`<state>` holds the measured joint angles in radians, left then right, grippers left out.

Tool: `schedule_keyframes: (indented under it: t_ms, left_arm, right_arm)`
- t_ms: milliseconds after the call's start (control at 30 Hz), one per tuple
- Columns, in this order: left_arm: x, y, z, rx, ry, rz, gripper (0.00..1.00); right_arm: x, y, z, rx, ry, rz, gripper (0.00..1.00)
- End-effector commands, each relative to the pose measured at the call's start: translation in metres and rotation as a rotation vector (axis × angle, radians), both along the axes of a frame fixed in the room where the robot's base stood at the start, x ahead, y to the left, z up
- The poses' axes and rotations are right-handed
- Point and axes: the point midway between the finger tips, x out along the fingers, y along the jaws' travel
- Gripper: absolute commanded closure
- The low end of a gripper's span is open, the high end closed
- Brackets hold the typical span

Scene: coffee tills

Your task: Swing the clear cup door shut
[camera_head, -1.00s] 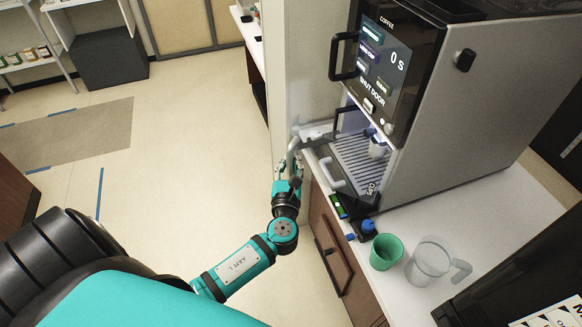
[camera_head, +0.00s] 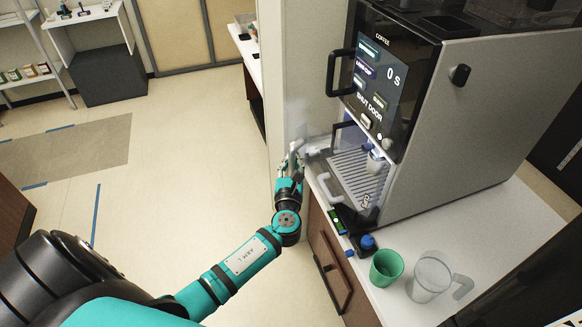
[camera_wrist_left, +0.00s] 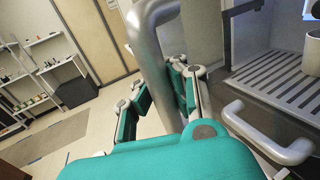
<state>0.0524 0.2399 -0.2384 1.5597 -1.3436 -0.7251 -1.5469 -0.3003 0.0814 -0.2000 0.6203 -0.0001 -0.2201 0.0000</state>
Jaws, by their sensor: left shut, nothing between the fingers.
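The coffee machine (camera_head: 450,120) stands on the white counter; its screen reads "SHUT DOOR". The clear cup door stands open, its see-through panel hard to make out. A grey bar handle (camera_head: 295,150), which looks like the door's, rises at the bay's left; a thick grey bar (camera_wrist_left: 146,45) crosses the left wrist view. My left gripper (camera_head: 290,168) is shut and empty beside this bar; its fingers (camera_wrist_left: 165,92) show close behind it. I cannot tell whether they touch. A small light cup (camera_head: 376,161) stands over the slatted drip tray (camera_head: 350,172). My right gripper is out of view.
A light loop handle (camera_head: 328,188) sticks out at the tray's front. A green cup (camera_head: 386,268) and a clear jug (camera_head: 430,277) stand on the counter in front of the machine. A light post (camera_head: 285,70) rises behind the gripper. Floor at left is clear.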

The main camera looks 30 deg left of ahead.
Motion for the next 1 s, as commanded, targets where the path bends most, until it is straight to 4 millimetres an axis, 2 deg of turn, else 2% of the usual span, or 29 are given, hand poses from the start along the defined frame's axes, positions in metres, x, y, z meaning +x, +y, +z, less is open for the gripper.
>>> schedule_keyframes:
  t_ms: [333, 800, 1000]
  left_arm:
    - [0.004, 0.003, -0.001, 0.002, 0.001, 0.005, 1.0]
    - [0.054, 0.007, -0.002, -0.001, 0.0, 0.0, 1.0]
    - [0.062, 0.008, -0.001, 0.0, 0.001, -0.002, 1.0]
  right_arm:
    - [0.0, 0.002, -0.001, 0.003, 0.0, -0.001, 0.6]
    - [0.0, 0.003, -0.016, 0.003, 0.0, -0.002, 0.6]
    - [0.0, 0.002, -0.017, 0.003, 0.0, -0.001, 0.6]
